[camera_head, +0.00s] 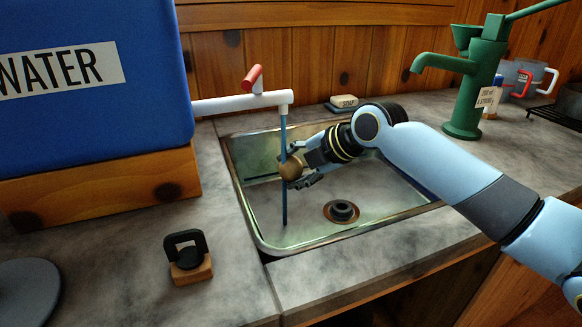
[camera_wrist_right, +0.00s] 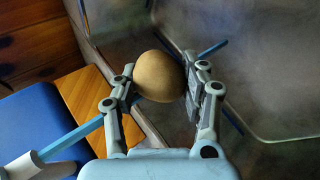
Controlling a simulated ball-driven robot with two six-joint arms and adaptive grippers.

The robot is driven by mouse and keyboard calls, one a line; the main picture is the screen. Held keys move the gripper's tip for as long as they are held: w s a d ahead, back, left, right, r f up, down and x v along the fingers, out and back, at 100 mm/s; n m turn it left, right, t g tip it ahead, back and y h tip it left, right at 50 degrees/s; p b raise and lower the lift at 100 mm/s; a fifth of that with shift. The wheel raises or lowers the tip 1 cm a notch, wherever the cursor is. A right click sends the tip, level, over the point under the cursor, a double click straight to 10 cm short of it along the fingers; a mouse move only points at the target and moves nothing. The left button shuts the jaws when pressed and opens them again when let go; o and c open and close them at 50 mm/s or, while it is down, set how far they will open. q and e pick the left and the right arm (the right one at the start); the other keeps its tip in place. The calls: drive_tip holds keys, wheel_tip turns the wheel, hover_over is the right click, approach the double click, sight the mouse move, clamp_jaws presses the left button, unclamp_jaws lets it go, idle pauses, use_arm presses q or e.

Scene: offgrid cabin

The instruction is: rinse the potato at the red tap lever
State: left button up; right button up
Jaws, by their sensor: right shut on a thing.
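The potato (camera_head: 290,168) is brown and round. My right gripper (camera_head: 297,170) is shut on it and holds it over the sink (camera_head: 262,222), in the line of the blue water stream (camera_head: 284,205). In the right wrist view the potato (camera_wrist_right: 159,76) sits between the two fingers of my right gripper (camera_wrist_right: 160,88). The stream shows on both sides of it there. The red tap lever (camera_head: 253,78) sits on the white pipe (camera_head: 240,103) that comes from the blue water tank (camera_head: 95,75). My left gripper is not in view.
A drain (camera_head: 341,211) is in the sink floor. Soap (camera_head: 343,103) lies behind the sink. A green hand pump (camera_head: 466,95) and mugs (camera_head: 520,78) stand at the back right. A small block with a black handle (camera_head: 188,258) stands on the counter at the front left.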

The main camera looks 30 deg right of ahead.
drive_tip(key=s+p, duration=0.3)
drive_tip(key=s, duration=0.4)
drive_tip(key=shift+s+a, duration=0.25)
drive_tip(key=shift+s, duration=0.15)
idle(1.1)
drive_tip(key=a+p+v, duration=0.1)
drive_tip(key=p+v, duration=0.4)
drive_tip(key=v, duration=0.1)
drive_tip(key=shift+s+a, duration=0.3)
drive_tip(key=shift+s, duration=0.05)
drive_tip(key=shift+r, duration=0.1)
